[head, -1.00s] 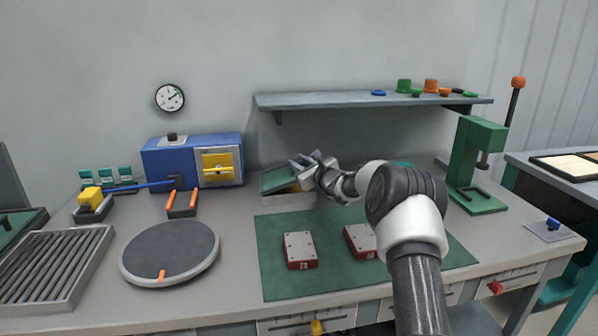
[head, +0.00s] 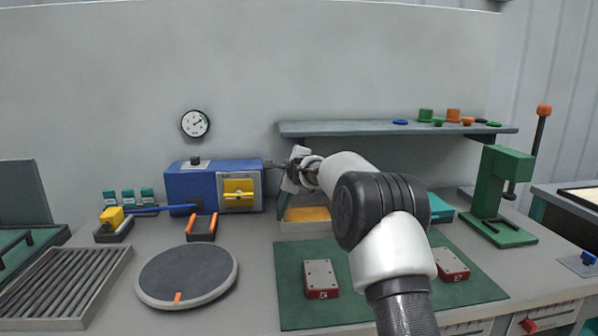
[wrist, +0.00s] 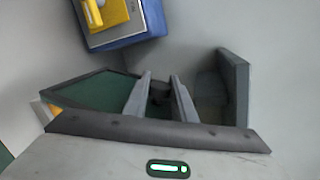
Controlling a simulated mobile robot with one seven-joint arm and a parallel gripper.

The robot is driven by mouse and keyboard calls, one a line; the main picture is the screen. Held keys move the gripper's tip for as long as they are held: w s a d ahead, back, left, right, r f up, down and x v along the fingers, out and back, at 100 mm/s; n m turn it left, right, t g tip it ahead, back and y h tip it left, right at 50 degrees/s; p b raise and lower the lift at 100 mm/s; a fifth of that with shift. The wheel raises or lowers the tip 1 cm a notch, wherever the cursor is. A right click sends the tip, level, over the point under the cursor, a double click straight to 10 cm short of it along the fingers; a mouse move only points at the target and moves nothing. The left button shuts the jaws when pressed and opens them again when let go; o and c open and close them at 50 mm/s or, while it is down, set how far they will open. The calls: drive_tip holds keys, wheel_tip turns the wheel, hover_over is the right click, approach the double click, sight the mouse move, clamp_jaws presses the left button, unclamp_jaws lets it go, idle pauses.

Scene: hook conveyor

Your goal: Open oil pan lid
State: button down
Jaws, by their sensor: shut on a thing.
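The oil pan (head: 304,228) is a grey box at the back of the bench, with orange-yellow oil showing inside. Its green lid (head: 283,206) stands steeply raised at the pan's left rear, partly hidden behind my gripper. My gripper (head: 280,166) is above the pan and shut on the lid. In the wrist view the lid (wrist: 92,90) shows as a dark green panel with a grey rim, left of and behind the fingers (wrist: 160,93). A dark part sits between the fingers, and the exact grip is hard to make out. A sliver of orange oil shows at the left edge.
A blue machine (head: 190,186) with a yellow door stands left of the pan. A grey shelf (head: 380,129) with small coloured parts hangs above and behind. A green press (head: 495,205) stands right. Red-edged blocks (head: 321,277) lie on the green mat (head: 300,317) in front.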

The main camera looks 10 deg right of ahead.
drive_tip(key=a+f+n+h+p, duration=0.1)
drive_tip(key=a+n+p, duration=0.3)
drive_tip(key=a+p, duration=0.5)
drive_tip(key=shift+n+h, duration=0.4)
drive_tip(key=shift+h, duration=0.5)
drive_tip(key=shift+a, duration=0.1)
drive_tip(key=c, duration=1.5)
unclamp_jaws()
drive_tip(key=b+v, duration=0.2)
drive_tip(key=v, duration=1.5)
drive_tip(key=shift+s, duration=0.25)
